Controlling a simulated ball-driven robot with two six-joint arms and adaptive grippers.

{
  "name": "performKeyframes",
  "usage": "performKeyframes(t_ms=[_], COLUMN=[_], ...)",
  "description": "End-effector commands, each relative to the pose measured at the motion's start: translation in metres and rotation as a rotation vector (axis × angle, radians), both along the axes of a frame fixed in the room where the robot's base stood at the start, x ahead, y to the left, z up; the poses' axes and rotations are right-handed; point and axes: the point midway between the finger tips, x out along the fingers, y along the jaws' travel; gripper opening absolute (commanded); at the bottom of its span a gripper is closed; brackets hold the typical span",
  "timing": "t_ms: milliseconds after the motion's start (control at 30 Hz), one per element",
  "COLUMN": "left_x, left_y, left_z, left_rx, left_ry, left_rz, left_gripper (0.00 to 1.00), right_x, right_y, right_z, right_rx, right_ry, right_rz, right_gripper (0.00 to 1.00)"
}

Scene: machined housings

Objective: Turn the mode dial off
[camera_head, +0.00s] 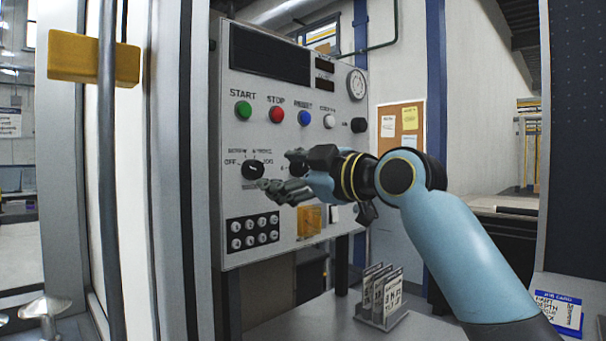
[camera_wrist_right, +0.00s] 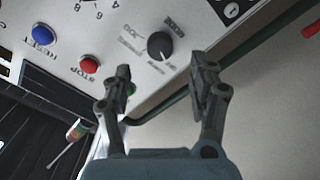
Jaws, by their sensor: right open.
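The mode dial (camera_head: 253,170) is a black round knob on the grey control panel, with OFF printed at its left and other position labels around its top and right. It also shows in the right wrist view (camera_wrist_right: 160,46), beyond and between the fingertips. I cannot clearly read which label its pointer faces. My right gripper (camera_head: 279,172) is open and empty in front of the panel, just right of the dial. Its two dark fingers (camera_wrist_right: 165,80) are spread wide, apart from the dial. My left gripper is in neither view.
Above the dial sit green (camera_head: 243,110), red (camera_head: 276,114) and blue (camera_head: 304,118) buttons. A keypad (camera_head: 254,232) and yellow block (camera_head: 309,222) lie below. A card rack (camera_head: 381,297) stands on the bench. A grey post and yellow bar (camera_head: 80,59) are at the left.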

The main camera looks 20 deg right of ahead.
Motion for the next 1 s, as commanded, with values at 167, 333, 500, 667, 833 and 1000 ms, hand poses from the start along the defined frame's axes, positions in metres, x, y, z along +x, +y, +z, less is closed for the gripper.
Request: performKeyframes(t_ms=[167,333,500,667,833,1000], left_x=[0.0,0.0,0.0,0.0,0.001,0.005], left_y=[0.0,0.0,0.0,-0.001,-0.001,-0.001], left_z=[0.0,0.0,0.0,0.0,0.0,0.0], left_rx=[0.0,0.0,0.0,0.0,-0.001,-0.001], left_ry=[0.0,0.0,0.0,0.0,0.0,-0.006], left_rz=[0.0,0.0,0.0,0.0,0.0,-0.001], left_gripper=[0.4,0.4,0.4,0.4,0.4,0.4], right_x=[-0.032,-0.046,-0.048,-0.048,-0.048,-0.048], right_y=[-0.013,-0.017,-0.017,-0.017,-0.017,-0.017], right_z=[-0.001,0.0,0.0,0.0,0.0,0.0], right_rx=[-0.008,-0.004,0.0,0.0,0.0,-0.001], right_ry=[0.0,0.001,0.0,0.0,0.0,0.0], right_rz=[-0.003,-0.001,0.0,0.0,0.0,0.0], right_gripper=[0.6,0.6,0.6,0.6,0.6,0.6])
